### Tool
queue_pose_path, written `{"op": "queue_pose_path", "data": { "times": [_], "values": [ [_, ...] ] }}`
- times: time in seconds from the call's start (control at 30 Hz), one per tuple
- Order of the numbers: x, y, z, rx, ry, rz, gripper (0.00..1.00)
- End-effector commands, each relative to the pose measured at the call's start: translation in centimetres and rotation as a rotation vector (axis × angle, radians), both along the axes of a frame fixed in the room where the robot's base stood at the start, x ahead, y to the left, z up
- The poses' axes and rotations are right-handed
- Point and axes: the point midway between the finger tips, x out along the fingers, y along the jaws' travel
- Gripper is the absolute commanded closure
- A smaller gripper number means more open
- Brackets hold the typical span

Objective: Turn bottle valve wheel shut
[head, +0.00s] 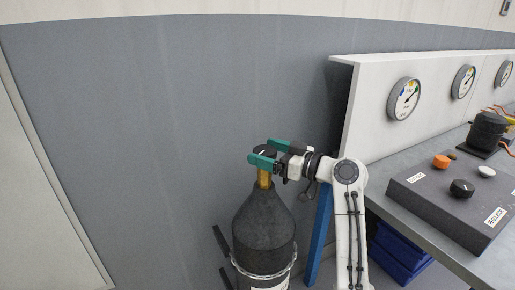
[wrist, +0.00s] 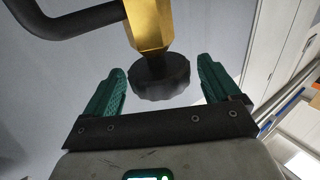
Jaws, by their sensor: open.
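The dark gas bottle (head: 262,225) stands upright with a brass valve (head: 264,178) on its neck. The black valve wheel (head: 265,151) sits on top of the brass and is partly hidden by my gripper in the head view. In the wrist view the knurled black wheel (wrist: 160,80) hangs from the brass valve body (wrist: 150,24). My gripper (wrist: 160,88) is open, with one green finger on each side of the wheel. Gaps show between the wheel and both fingers. It also shows in the head view (head: 265,154), reaching in from the right.
A grey bench with a dark regulator box (head: 455,200) stands at the right, under a white panel with round gauges (head: 404,99). A blue crate (head: 400,250) is below the bench. A chain (head: 264,274) goes around the bottle. The floor at left is clear.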

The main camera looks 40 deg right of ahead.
Motion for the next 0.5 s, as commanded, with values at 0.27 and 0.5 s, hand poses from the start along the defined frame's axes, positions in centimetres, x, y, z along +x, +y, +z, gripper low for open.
{"op": "queue_pose_path", "data": {
  "times": [0.27,0.5],
  "values": [
    [2.7,0.7,0.0,0.0,0.001,0.002,0.1],
    [2.9,0.8,-0.1,-0.001,0.001,0.001,0.1]
  ]
}}
